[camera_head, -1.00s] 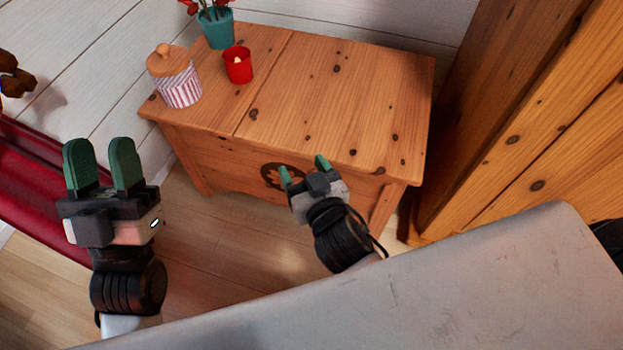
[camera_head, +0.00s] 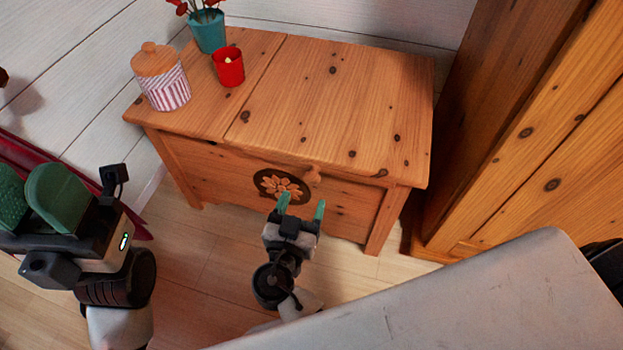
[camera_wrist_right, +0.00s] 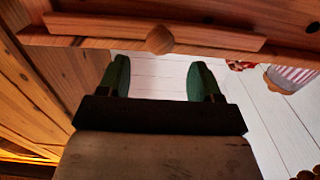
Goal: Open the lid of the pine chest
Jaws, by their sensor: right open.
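The pine chest (camera_head: 212,168) stands against the wall with its lid (camera_head: 340,95) down. A round wooden knob (camera_head: 312,176) sits on the lid's front edge, above a dark flower emblem (camera_head: 281,187). My right gripper (camera_head: 302,207) is open and empty in front of the chest, just below the knob in the head view. In the right wrist view the knob (camera_wrist_right: 160,39) lies beyond the gap between the fingertips (camera_wrist_right: 159,75), not between them. My left gripper (camera_head: 30,192) is at the left edge, partly cut off, with its fingers apart and nothing visible between them.
A wooden cabinet (camera_head: 540,130) stands close on the right. Open floor lies before the chest.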

